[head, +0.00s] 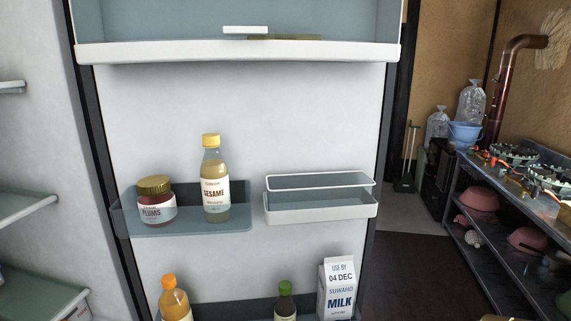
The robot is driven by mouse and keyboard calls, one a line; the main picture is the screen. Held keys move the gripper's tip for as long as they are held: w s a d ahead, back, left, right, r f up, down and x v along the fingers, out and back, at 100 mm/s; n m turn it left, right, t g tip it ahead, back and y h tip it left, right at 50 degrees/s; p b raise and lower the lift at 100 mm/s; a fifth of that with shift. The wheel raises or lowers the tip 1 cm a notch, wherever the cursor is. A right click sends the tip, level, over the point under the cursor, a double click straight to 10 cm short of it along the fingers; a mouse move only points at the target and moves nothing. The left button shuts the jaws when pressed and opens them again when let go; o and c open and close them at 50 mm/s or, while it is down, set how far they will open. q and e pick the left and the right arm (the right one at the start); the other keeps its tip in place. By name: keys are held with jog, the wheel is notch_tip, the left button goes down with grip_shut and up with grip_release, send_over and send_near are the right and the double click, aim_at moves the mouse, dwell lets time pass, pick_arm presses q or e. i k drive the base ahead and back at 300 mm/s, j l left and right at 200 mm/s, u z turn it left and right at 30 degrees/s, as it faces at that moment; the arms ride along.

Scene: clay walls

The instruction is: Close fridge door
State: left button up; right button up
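The open fridge door (300,110) fills the middle of the head view, its inner side facing me. A dark seal edge runs down both its sides. Its middle left bin (230,226) holds a plums jar (156,208) and a sesame bottle (215,185). Its right bin (320,205) looks empty. A lower bin holds an orange-capped bottle (174,300), a green-capped bottle (285,303) and a milk carton (338,290). The fridge interior (40,130) with shelves shows at the left edge. Neither of my grippers is in view.
Dark floor (425,270) between door and rack looks clear.

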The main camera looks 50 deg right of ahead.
aim_at(275, 106)
jog(key=k+l+u, duration=0.2)
jog(key=l, duration=0.25)
jog(key=k+l+u, duration=0.15)
jog(key=l, duration=0.3)
jog(key=k+l+u, duration=0.2)
jog(key=l, duration=0.2)
jog(key=k+l+u, duration=0.2)
jog(key=l+u, duration=0.15)
jog(key=l, duration=0.25)
jog(key=k+l+u, duration=0.15)
jog(key=l, duration=0.25)
jog(key=k+l+u, duration=0.15)
jog(key=l, duration=0.25)
jog(key=k+l+u, duration=0.2)
jog(key=l, duration=0.2)
jog(key=l+u, duration=0.15)
jog(key=l, duration=0.25)
jog(key=l+u, duration=0.25)
jog(key=l, duration=0.8)
jog(key=l+u, duration=0.3)
jog(key=l, duration=0.75)
jog(key=k, duration=0.05)
